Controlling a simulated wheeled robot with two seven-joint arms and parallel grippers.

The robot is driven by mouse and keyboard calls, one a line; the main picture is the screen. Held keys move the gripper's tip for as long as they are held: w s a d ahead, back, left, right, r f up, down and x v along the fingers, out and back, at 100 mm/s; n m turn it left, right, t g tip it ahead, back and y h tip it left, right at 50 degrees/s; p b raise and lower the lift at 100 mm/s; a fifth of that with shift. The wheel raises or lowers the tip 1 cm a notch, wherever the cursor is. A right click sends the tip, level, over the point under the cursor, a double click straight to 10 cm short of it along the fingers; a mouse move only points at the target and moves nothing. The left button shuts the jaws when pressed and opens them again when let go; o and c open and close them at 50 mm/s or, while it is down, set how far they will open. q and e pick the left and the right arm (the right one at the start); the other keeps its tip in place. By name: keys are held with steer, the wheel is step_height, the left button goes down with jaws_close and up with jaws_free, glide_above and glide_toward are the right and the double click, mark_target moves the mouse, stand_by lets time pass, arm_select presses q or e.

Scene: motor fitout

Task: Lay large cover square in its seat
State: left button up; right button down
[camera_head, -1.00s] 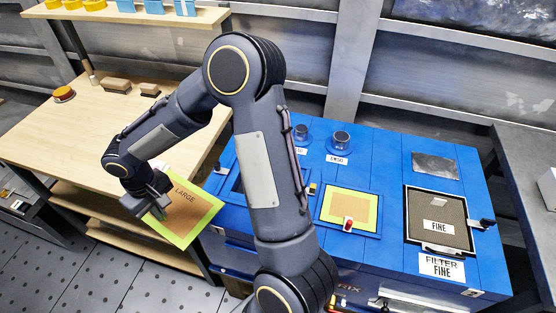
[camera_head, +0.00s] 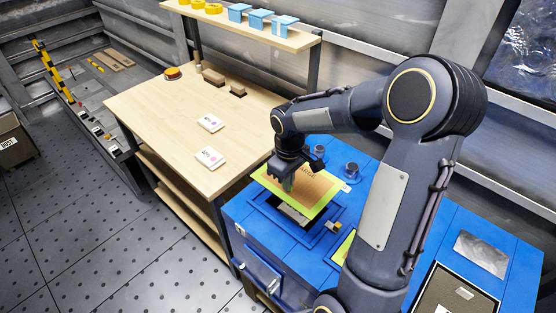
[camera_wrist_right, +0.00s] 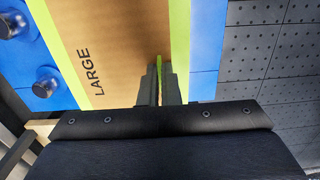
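The large cover (camera_head: 318,190) is a brown panel with yellow-green edges. It is held above a square recess in the blue cabinet, its seat (camera_head: 285,226), and hides much of it. A grey part shows in the opening below. The cover looks roughly level and a little turned against the seat; a gap shows at the near side. My right gripper (camera_head: 287,186) is shut on the cover. In the right wrist view the cover (camera_wrist_right: 120,50) reads "LARGE", and the fingers (camera_wrist_right: 160,88) pinch a thin yellow-green strip. My left gripper is not in view.
Two dark round knobs (camera_head: 351,170) stand on the cabinet behind the cover. A smaller yellow-green panel (camera_head: 343,246) sits beside the seat, partly behind my arm. The wooden table (camera_head: 160,110) at left holds white cards (camera_head: 210,123) and brown blocks (camera_head: 213,77). A shelf carries blue boxes (camera_head: 260,18).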

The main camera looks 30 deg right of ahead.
mark_target(289, 192)
steer(key=shift+w+d, duration=0.1)
steer(key=shift+s+f+b, duration=0.3)
steer(key=shift+f+b, duration=0.2)
steer(key=shift+b, duration=0.1)
step_height(289, 192, down, 3)
steer(key=shift+w+r+b, duration=0.15)
steer(key=shift+r+b, duration=0.05)
steer(key=shift+b, duration=0.8)
steer(key=shift+f+b, duration=0.4)
steer(key=shift+f, duration=0.15)
steer(key=shift+f, duration=0.1)
steer(key=shift+f+b, duration=1.4)
steer(key=shift+f, duration=0.25)
steer(key=shift+f, duration=0.15)
steer(key=shift+f+b, duration=0.8)
steer(key=shift+f, duration=0.1)
